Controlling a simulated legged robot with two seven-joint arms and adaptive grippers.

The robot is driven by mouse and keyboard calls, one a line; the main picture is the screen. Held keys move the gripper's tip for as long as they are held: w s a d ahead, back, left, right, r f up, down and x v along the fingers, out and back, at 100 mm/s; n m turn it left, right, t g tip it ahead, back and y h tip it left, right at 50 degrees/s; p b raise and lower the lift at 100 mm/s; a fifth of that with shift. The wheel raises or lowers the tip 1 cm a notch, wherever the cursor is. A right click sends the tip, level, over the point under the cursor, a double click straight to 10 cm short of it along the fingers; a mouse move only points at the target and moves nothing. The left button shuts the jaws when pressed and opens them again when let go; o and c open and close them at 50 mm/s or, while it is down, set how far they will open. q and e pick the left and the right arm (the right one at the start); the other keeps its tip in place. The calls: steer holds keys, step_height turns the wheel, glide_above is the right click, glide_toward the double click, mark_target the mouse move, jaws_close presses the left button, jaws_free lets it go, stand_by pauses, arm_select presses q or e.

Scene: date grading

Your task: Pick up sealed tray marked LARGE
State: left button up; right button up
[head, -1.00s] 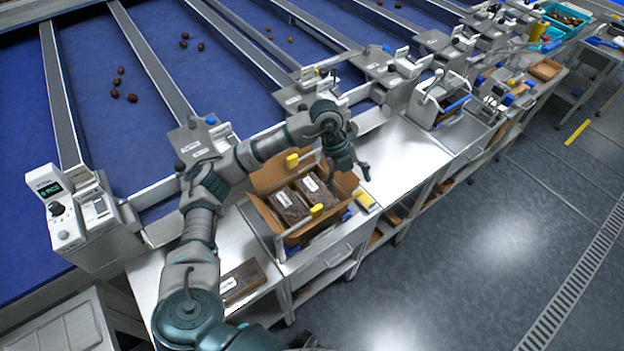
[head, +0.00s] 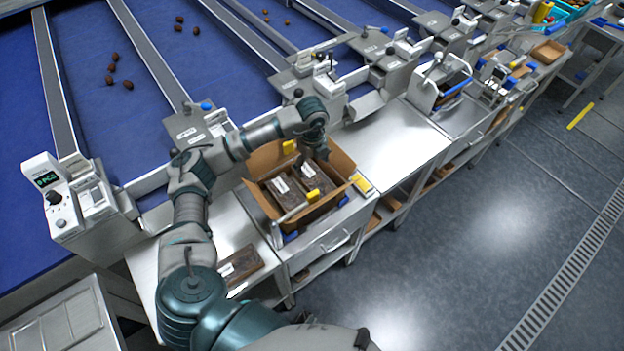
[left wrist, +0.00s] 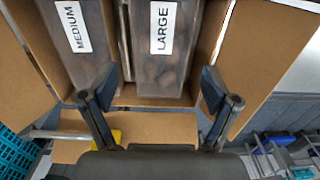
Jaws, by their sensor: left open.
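A sealed tray marked LARGE (left wrist: 163,60) lies in an open cardboard box (left wrist: 270,50), with dark fruit showing through its clear cover. A tray marked MEDIUM (left wrist: 80,50) lies beside it on the left in the left wrist view. The head view shows the two trays in the box (head: 262,203), but their labels are too small to read there. My left gripper (left wrist: 158,95) is open, its fingers spread on either side of the near end of the LARGE tray; contact cannot be told. In the head view the gripper (head: 320,152) points down over the box's back right part. My right gripper is not seen.
Yellow clips (head: 313,194) sit at the box edges, and raised box flaps (head: 343,163) surround the trays. A dark packed tray (head: 240,265) lies on the bench left of the box. The steel bench top (head: 395,140) right of the box is clear.

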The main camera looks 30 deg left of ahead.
mark_target(314, 177)
arm_select(q)
steer(key=f, duration=0.2)
steer(key=d+f, duration=0.1)
steer(key=shift+d+f+p, duration=0.2)
steer(key=shift+f+p, duration=0.1)
steer(key=shift+f, duration=0.05)
steer(key=shift+a+f, duration=0.1)
steer(key=shift+f, duration=0.45)
steer(key=shift+a, duration=0.4)
steer(key=shift+a+f, duration=0.1)
steer(key=shift+a, duration=0.1)
steer(key=c, duration=0.8)
steer(key=shift+d, duration=0.3)
steer(key=c, duration=0.6)
steer(key=shift+d+r, duration=0.2)
steer(key=shift+d, duration=0.05)
